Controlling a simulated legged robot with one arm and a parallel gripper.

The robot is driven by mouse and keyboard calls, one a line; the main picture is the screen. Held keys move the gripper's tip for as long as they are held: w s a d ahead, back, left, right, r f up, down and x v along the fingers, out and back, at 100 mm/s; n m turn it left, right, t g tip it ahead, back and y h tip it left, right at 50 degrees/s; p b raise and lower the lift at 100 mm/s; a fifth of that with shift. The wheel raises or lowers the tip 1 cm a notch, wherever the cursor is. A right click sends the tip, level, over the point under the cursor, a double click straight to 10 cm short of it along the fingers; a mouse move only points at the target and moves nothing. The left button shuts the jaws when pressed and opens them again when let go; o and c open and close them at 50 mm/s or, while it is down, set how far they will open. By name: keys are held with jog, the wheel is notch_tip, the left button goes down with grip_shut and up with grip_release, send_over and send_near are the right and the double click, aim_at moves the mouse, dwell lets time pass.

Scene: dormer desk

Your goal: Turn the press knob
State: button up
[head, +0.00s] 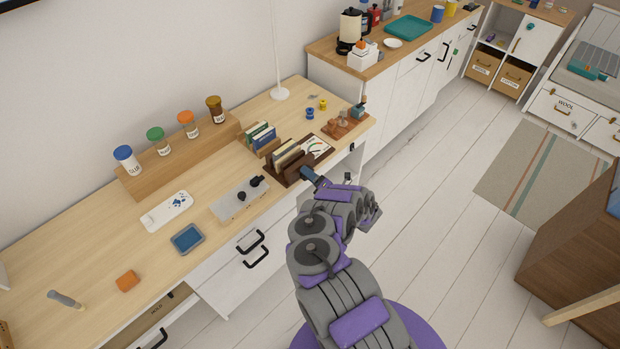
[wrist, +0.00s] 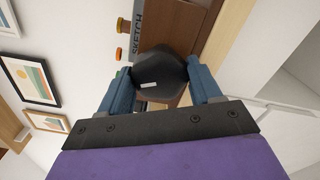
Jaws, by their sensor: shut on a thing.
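The press knob (wrist: 160,74) is a dark, faceted knob with a white mark, seen in the wrist view between the blue fingers of my gripper (wrist: 160,82). The gripper is shut on it, with one finger at each side. Brown wood (wrist: 180,30) shows behind the knob. In the head view my gripper (head: 309,175) is at the front edge of the desk, beside a dark brown wooden holder (head: 273,176) with upright books or boards. The knob is hidden there by my gripper and arm.
A grey panel with black knobs (head: 232,208), a blue tray (head: 187,239) and a white card (head: 167,211) lie left along the desk. A wooden block set (head: 345,125) stands to the right. Black drawer handles (head: 251,241) stick out below.

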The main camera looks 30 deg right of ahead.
jog(key=n+b, duration=0.1)
jog(key=n, duration=0.4)
jog(key=n+b, duration=0.2)
jog(key=n, duration=0.4)
jog(key=n+b, duration=0.2)
jog(key=n, duration=0.4)
jog(key=shift+s+f, duration=0.2)
jog(key=shift+f, duration=0.15)
jog(key=shift+n, duration=0.3)
jog(key=o, duration=0.7)
jog(key=shift+f, duration=0.1)
jog(key=o, duration=0.3)
jog(key=shift+w, duration=0.1)
jog(key=shift+o, duration=0.2)
jog(key=shift+r, duration=0.25)
